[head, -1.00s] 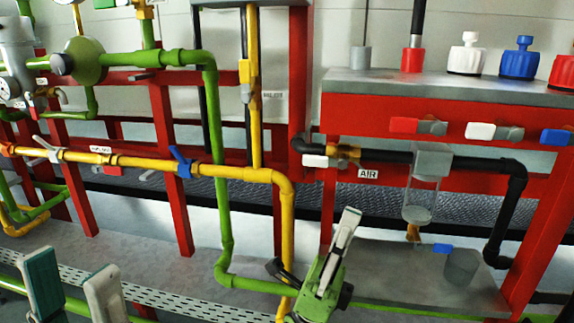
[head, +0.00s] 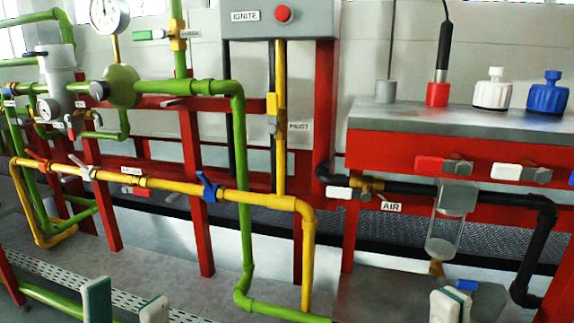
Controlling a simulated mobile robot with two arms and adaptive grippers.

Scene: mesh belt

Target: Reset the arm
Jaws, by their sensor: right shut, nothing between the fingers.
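My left gripper (head: 126,304) is at the bottom left edge of the head view. Its two pale-and-green fingers stand apart with nothing visible between them, so it is open. My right gripper (head: 454,304) is at the bottom right, in front of the grey shelf below the clear cylinder (head: 440,237). Its fingers are close together and shut, with nothing visible in them. Only the finger ends of both grippers show; the rest is cut off by the lower edge of the picture.
A red frame carries green pipes (head: 246,190), a yellow pipe (head: 258,199) with a blue valve handle (head: 209,187), and a black pipe (head: 500,199). An ignite box (head: 330,22) is above. A blue handle (head: 467,285) is just beside my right gripper.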

